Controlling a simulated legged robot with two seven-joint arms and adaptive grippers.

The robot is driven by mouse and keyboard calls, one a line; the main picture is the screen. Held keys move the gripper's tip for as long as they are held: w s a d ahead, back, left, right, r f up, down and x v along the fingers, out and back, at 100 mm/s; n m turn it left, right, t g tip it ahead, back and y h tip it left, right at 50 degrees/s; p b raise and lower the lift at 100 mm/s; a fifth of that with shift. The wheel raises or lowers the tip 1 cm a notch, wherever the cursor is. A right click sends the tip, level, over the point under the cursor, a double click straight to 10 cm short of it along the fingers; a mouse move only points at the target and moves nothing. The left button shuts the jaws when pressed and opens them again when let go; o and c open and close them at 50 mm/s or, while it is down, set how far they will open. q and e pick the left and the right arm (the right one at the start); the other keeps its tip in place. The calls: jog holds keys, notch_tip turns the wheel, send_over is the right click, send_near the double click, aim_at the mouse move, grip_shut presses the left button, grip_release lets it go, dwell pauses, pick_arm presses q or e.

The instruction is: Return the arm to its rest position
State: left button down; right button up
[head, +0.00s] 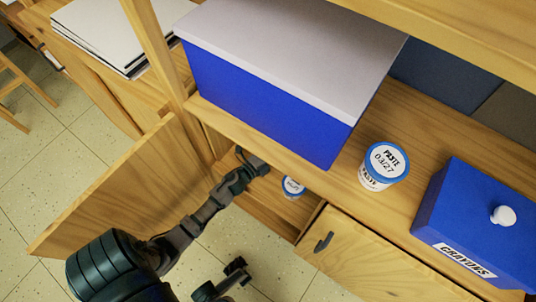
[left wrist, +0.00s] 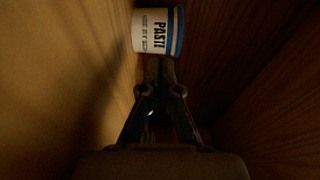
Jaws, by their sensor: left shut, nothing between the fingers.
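My left arm comes in from the lower left of the head view and reaches into the open cabinet compartment below the shelf. My left gripper (head: 257,165) is inside this compartment, to the left of a white paste jar with a blue lid (head: 293,187). In the left wrist view the gripper (left wrist: 160,66) is shut and empty. Its fingertips are just short of the paste jar (left wrist: 154,31) or touching it; I cannot tell which. Wooden walls close in on both sides there.
The open cabinet door (head: 120,195) stands left of my arm. A blue box with a pale lid (head: 265,110), a second paste jar (head: 382,168) and a blue crayons box (head: 485,225) sit on the shelf above.

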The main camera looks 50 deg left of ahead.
pick_arm(q)
jog(key=shift+s+d, duration=0.1)
jog(key=shift+s, duration=2.2)
